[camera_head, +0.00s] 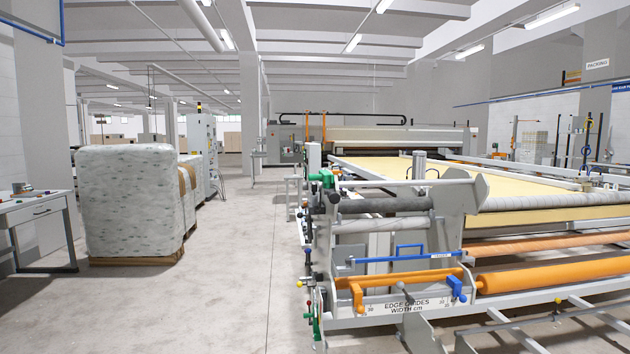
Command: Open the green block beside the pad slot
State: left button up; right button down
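A green block (326,178) sits at the top left corner of the quilting gantry's near end, beside the dark roller ends. A smaller green part (315,328) shows low on the same left edge, near the floor. Both are small at this distance, and I cannot tell whether either is open or shut. I cannot make out a pad slot for certain. Neither of my grippers is in view.
The gantry's near frame (400,300) has rollers, an orange edge guide (405,277) and blue handles. A wrapped stack (130,205) on a pallet and a table (38,205) stand at left. The concrete floor (225,290) between is clear.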

aim_at(324, 176)
jog(key=u, duration=0.45)
jog(key=k, duration=0.2)
jog(key=z, duration=1.6)
jog(key=i, duration=1.8)
jog(key=u, duration=0.9)
